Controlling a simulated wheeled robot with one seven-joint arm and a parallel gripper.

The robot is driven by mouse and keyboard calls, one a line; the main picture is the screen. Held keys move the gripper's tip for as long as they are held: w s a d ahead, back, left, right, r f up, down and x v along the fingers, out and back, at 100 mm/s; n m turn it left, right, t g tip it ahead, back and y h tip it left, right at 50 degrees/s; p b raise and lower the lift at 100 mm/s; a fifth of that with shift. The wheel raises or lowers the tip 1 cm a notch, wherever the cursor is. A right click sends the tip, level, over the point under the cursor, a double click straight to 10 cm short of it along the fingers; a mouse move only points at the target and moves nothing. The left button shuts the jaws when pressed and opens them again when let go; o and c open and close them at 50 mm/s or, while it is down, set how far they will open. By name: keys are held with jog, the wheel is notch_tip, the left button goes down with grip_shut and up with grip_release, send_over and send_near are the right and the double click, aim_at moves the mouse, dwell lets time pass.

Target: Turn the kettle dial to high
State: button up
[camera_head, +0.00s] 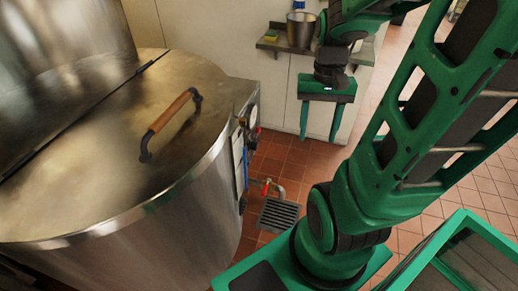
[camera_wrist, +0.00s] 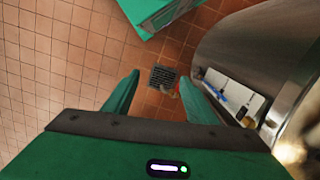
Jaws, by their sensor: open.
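The large steel kettle (camera_head: 110,150) fills the left of the head view, its lid shut under a wooden handle (camera_head: 169,124). Its control panel (camera_head: 239,150) is on the right side, seen almost edge-on, so the dial's setting cannot be read. In the wrist view the kettle (camera_wrist: 245,45) is at the right, with the panel (camera_wrist: 240,98) beside my right finger. My green gripper (camera_head: 318,119) is open and empty, pointing down, to the right of the kettle and apart from it. Its two fingers (camera_wrist: 160,95) also show spread in the wrist view.
A floor drain grate (camera_head: 279,214) lies below a pipe with a red valve handle (camera_head: 266,186). A wall shelf (camera_head: 285,46) with a metal pot (camera_head: 300,29) is behind my arm. Tiled floor (camera_head: 285,155) is open between kettle and gripper.

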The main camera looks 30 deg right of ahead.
jog(key=w+d+f+m+y, duration=0.2)
jog(key=w+f, duration=0.2)
jog(key=f, duration=0.3)
jog(key=w+d+f+m+y, duration=0.2)
jog(key=w+f, duration=0.2)
jog(key=f, duration=0.3)
jog(key=m+t+y, duration=0.6)
jog(key=m+t, duration=1)
jog(key=m, duration=0.3)
send_near(254, 146)
jog(key=w+a+f, duration=0.1)
jog(key=w+a, duration=0.2)
jog(key=w, duration=0.4)
jog(key=shift+a, duration=0.2)
jog(key=shift+f, duration=0.1)
jog(key=shift+c, duration=0.4)
jog(key=c, duration=1)
